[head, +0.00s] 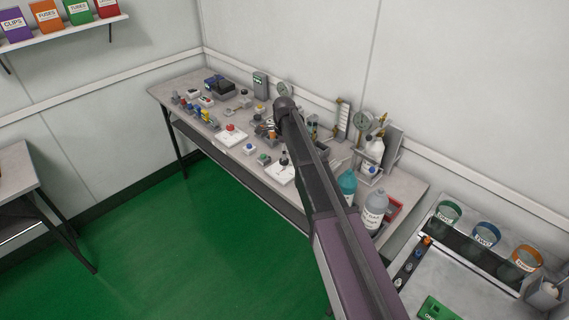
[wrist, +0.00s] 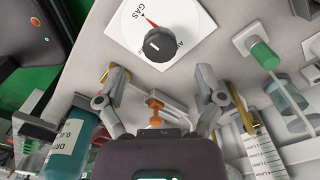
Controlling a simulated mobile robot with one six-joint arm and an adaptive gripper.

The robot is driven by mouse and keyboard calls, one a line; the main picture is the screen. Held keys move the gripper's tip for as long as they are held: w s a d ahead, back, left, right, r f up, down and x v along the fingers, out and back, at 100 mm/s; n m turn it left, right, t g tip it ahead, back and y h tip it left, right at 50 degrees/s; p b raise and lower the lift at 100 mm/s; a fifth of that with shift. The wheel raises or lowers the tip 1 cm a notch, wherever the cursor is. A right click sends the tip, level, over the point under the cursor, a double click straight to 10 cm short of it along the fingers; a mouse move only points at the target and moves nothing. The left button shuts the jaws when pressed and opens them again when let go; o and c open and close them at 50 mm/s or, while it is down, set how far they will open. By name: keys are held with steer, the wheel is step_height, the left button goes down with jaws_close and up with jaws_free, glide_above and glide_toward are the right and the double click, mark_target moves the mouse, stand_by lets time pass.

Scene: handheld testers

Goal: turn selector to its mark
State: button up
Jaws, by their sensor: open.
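The selector, a round black knob (wrist: 158,44), sits on a white dial plate (wrist: 190,22) at the top of the wrist view. The plate bears the word GAS, a second, partly readable label and a small red pointed mark (wrist: 150,21) beside GAS. A pale line shows on the knob; I cannot tell exactly where it points. My gripper (wrist: 162,82) is open, its two fingers apart just below the knob in the picture, not around it. In the head view my arm hides part of the bench, and the gripper is hard to make out.
The grey bench (head: 405,190) is crowded with small devices. In the wrist view, a green-capped part (wrist: 264,54) and an orange-handled valve (wrist: 155,108) are close to the fingers.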

mark_target(284, 165)
steer(key=shift+f+b, duration=1.7)
steer(key=shift+f, duration=0.3)
steer(key=c, duration=1.2)
